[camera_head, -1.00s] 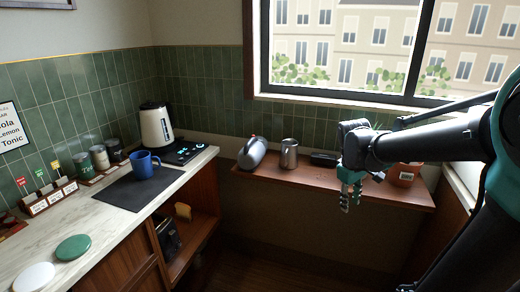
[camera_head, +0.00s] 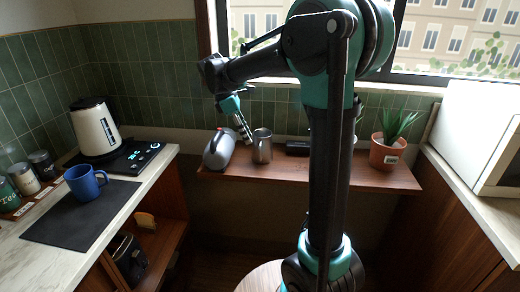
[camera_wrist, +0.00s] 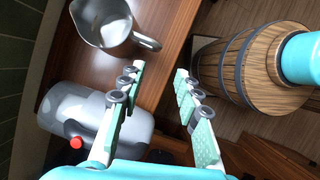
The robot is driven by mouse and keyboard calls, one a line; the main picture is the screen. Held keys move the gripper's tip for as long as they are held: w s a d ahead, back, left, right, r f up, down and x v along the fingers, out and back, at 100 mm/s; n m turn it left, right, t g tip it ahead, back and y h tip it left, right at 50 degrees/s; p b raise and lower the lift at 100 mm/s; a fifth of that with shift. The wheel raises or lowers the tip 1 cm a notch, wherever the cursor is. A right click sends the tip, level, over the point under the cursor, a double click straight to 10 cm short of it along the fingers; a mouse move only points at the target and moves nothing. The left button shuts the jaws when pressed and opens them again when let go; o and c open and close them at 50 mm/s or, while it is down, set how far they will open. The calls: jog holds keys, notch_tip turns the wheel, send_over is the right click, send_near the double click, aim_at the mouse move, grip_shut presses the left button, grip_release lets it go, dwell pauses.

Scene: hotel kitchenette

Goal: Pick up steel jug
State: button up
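The steel jug (camera_head: 262,146) stands upright on the wooden shelf below the window in the head view. In the wrist view the jug (camera_wrist: 98,22) is at the upper left, with its handle pointing toward the fingers. My gripper (camera_head: 244,131) is above the shelf, close beside the jug in the head view. In the wrist view my gripper (camera_wrist: 157,72) is open, with nothing between its fingers. The jug lies beyond the left fingertip, apart from it as far as I can tell. The jug's top edge is cut off in the wrist view.
A grey rounded container (camera_head: 219,149) with a red button (camera_wrist: 76,142) lies left of the jug, close to my left finger. A dark box (camera_head: 297,147) and a potted plant (camera_head: 388,150) are to the right on the shelf (camera_head: 212,174). The counter (camera_head: 150,180) is at left.

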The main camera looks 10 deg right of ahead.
aim_at(260, 156)
jog(key=x, duration=0.9)
jog(key=shift+w+d+f, duration=0.25)
jog(key=shift+d, duration=0.25)
jog(key=shift+d+f, duration=0.2)
jog(key=shift+f, duration=0.4)
jog(key=shift+c, duration=0.2)
grip_shut()
